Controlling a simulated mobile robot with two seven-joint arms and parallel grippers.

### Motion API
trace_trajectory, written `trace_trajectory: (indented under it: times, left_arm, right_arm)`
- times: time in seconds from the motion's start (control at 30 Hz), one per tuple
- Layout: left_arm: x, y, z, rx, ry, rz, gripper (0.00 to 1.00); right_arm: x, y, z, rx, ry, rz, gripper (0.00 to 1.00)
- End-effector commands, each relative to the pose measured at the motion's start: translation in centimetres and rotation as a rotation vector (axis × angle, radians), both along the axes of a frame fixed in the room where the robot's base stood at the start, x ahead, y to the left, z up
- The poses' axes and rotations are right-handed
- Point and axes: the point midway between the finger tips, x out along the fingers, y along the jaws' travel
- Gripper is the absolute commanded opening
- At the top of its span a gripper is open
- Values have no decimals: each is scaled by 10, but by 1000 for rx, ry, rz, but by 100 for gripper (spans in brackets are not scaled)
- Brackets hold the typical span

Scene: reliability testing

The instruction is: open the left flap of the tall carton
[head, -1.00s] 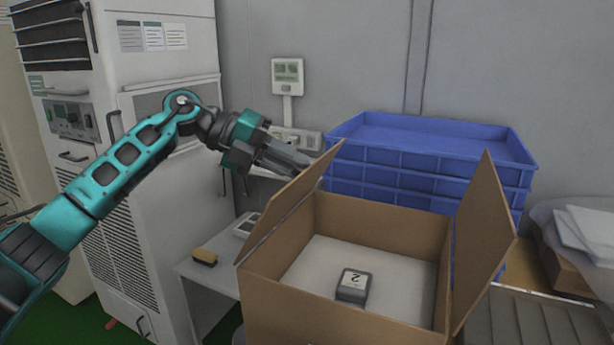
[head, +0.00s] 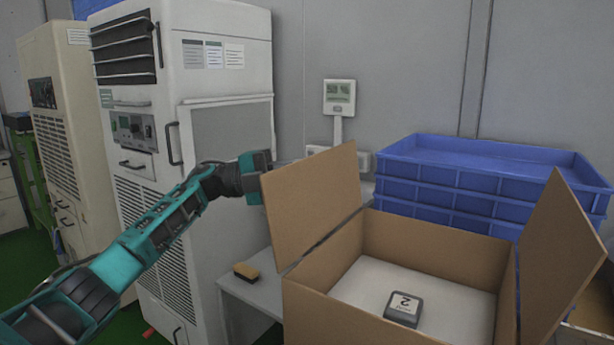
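The tall carton (head: 350,322) stands at the lower right, open at the top. Its left flap (head: 314,203) stands up, leaning slightly outward to the left. Its right flap (head: 562,258) also stands up, tilted outward. A dark box with a white label marked 2 (head: 403,309) lies on the pale surface inside the carton. My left gripper (head: 285,162) is behind the left flap's upper left edge. Its fingers are mostly hidden by the flap, so I cannot tell their opening or whether they touch it. My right gripper is not in view.
Stacked blue crates (head: 480,160) stand behind the carton against the grey wall. A tall white cabinet (head: 225,120) stands behind my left arm. A low white table (head: 262,290) with a yellow-brown sponge-like block (head: 246,271) is left of the carton.

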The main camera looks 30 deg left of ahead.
Motion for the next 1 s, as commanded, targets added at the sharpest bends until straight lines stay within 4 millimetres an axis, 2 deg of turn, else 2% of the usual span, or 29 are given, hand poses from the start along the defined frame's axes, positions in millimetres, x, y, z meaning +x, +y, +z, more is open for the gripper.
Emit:
trace_trajectory:
  times: [0.5,0.53,0.8,1.0]
  left_arm:
    - [-1,2,-1,-20,-5,-2,0]
    - [-1,2,-1,-20,-5,-2,18]
    - [0,2,-1,-20,-2,-2,44]
    - [0,2,-1,-20,-1,-2,44]
  right_arm:
    - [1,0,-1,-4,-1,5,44]
    - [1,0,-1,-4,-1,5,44]
    - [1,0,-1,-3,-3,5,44]
    - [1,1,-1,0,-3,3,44]
